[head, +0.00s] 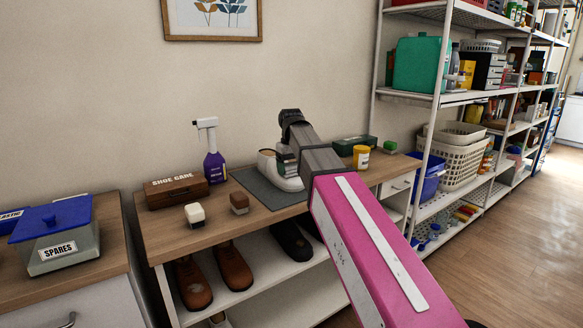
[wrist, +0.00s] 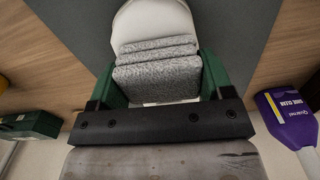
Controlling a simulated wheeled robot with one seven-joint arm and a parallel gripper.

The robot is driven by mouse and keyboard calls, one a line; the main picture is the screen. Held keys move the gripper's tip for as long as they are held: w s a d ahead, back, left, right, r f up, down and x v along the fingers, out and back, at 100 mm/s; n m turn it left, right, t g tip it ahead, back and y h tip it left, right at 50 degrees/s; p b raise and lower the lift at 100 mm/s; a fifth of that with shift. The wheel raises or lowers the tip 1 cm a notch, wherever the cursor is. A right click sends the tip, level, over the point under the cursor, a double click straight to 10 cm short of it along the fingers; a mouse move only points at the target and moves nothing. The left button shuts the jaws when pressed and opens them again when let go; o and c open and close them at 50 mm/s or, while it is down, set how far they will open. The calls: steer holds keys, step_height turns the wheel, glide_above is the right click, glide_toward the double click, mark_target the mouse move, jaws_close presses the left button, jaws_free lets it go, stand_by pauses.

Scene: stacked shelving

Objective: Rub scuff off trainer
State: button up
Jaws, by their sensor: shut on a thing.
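A white trainer (head: 289,183) lies on a dark grey mat (head: 256,186) on the wooden bench top. In the wrist view its white upper (wrist: 150,20) shows ahead of and beneath my gripper. My gripper (wrist: 157,72), with green fingers, is shut on a folded, speckled grey cloth (wrist: 157,78). The cloth is right over the trainer and looks to be against it, though the contact itself is hidden. In the head view my gripper (head: 286,157) is over the trainer and my arm covers part of it. No scuff can be made out.
A purple spray bottle (head: 214,165), a shoe care box (head: 177,190) and two brushes (head: 195,214) (head: 239,203) stand left of the mat. A yellow tub (head: 361,157) and dark green case (head: 353,146) are to the right. Shoes (head: 233,266) sit on the shelf below.

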steer(key=shift+s, duration=0.25)
steer(key=shift+w+d+f, duration=0.1)
steer(key=shift+w+f, duration=0.05)
steer(key=shift+w, duration=0.8)
steer(key=shift+w+d, duration=0.2)
steer(key=shift+w, duration=0.55)
steer(key=shift+c, duration=0.4)
steer(key=shift+s+a, duration=0.25)
steer(key=shift+s, duration=0.8)
steer(key=shift+s+a, duration=0.15)
steer(key=shift+s, duration=0.6)
steer(key=shift+w+d, duration=0.2)
steer(key=shift+w, duration=0.75)
steer(key=shift+w+d, duration=0.2)
steer(key=shift+w, duration=0.75)
steer(key=shift+c, duration=0.3)
steer(key=shift+s+r, duration=0.1)
steer(key=shift+r, duration=1.4)
